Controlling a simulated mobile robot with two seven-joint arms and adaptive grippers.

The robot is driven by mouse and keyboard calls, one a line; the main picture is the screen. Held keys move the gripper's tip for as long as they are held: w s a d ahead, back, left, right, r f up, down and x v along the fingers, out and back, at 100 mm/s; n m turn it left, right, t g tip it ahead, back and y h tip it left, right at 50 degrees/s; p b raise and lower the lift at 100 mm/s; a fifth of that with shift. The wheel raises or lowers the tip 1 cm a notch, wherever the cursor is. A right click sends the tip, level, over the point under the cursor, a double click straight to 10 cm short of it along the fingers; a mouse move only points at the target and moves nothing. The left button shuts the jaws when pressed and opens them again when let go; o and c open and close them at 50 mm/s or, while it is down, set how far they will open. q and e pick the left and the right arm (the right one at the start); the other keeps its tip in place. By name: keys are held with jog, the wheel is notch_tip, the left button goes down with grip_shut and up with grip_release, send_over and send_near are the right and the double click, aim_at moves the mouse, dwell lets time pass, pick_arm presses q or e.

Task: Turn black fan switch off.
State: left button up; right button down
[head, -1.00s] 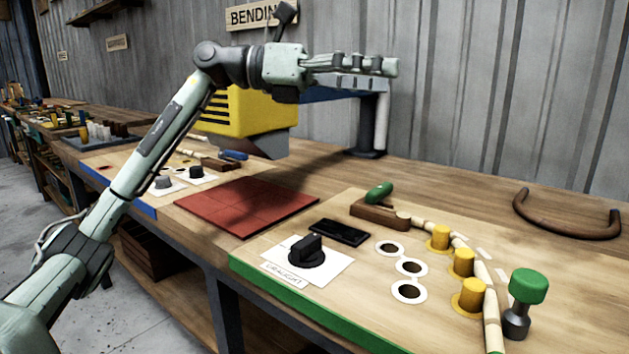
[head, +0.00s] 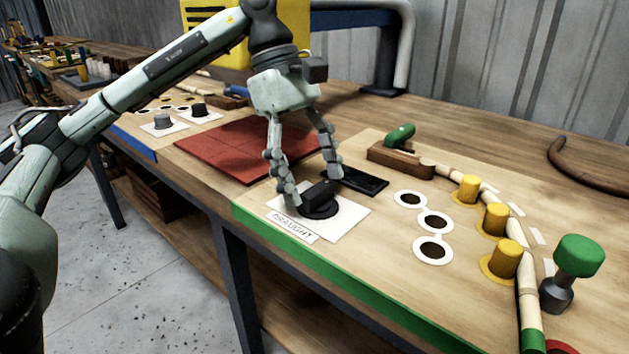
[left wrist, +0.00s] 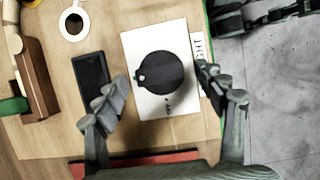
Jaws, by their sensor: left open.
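The black fan switch (head: 318,200) is a round rotary knob with a raised grip bar. It sits on a white card (head: 347,221) beside a label reading DRAUGHT. It also shows in the left wrist view (left wrist: 160,72), with a small white mark near one edge. My left gripper (head: 314,190) points down over the switch with its fingers spread. In the left wrist view my left gripper (left wrist: 163,88) has one finger on each side of the knob. I cannot tell whether a finger touches it. My right gripper is not in view.
A black flat slab (head: 355,181) lies close behind the switch. A red tiled mat (head: 215,150) is to the left. Yellow pegs (head: 494,219), a bamboo rod and a green-topped knob (head: 579,256) stand right. The green board edge (head: 300,262) is in front.

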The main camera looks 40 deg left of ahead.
pick_arm(q)
jog(key=shift+d+f, duration=0.2)
jog(key=shift+f, duration=0.25)
jog(key=shift+c, duration=0.4)
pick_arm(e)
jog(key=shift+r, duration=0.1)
pick_arm(q)
jog(key=c, duration=1.1)
